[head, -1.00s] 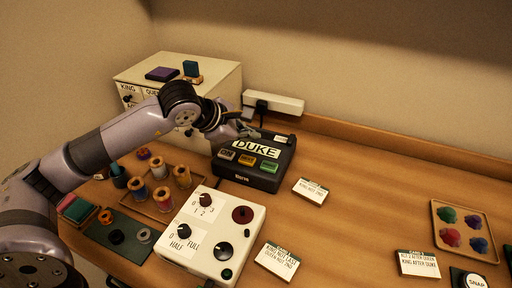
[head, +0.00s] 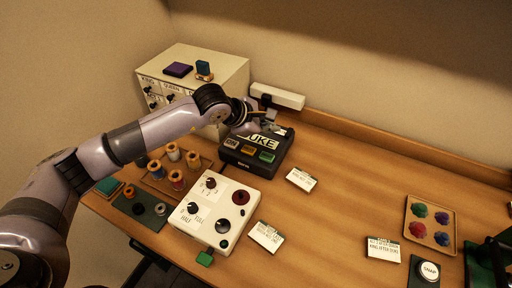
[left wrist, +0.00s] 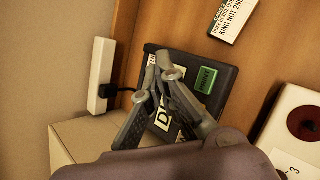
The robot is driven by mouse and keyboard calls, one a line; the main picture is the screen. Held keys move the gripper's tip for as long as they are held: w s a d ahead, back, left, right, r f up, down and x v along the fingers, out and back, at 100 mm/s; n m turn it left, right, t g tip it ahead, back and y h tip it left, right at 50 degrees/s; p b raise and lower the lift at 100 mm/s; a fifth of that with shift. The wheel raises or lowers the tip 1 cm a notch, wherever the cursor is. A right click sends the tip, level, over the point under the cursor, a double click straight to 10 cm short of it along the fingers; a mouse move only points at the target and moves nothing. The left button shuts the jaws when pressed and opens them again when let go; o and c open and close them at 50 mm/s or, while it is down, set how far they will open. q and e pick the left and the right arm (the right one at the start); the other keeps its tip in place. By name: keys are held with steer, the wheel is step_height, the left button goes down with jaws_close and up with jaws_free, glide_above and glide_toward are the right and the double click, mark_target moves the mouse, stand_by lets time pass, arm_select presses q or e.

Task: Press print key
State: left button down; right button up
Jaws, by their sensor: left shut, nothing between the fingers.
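The black label machine (head: 236,164) stands on the table below the cabinet, with a white label reading DUKE on top. Its front row holds a dark key (head: 232,143), a yellow key (head: 249,150) and a green key (head: 267,156). In the left wrist view the green key (left wrist: 206,80) shows clear of the fingers, its lettering too small to read surely. My left gripper (head: 270,127) is shut and empty over the machine's back part. In the left wrist view its fingers (left wrist: 160,86) cover part of the DUKE label and hide the other keys. My right gripper is not in view.
A white control box (head: 215,212) with knobs stands in front of the machine. Spools (head: 172,152) stand left of it. A white power strip (head: 277,96) lies behind. Cards (head: 301,180) and a tray of coloured pieces (head: 429,222) lie right, with bare table between.

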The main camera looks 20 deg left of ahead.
arm_select(q)
steer(key=b, duration=0.5)
glide_above(268, 158)
step_height(268, 158, down, 8)
steer(key=shift+f, duration=0.45)
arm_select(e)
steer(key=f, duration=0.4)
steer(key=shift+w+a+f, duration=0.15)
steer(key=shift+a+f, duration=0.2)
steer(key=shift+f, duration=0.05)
arm_select(q)
steer(key=shift+r, duration=0.1)
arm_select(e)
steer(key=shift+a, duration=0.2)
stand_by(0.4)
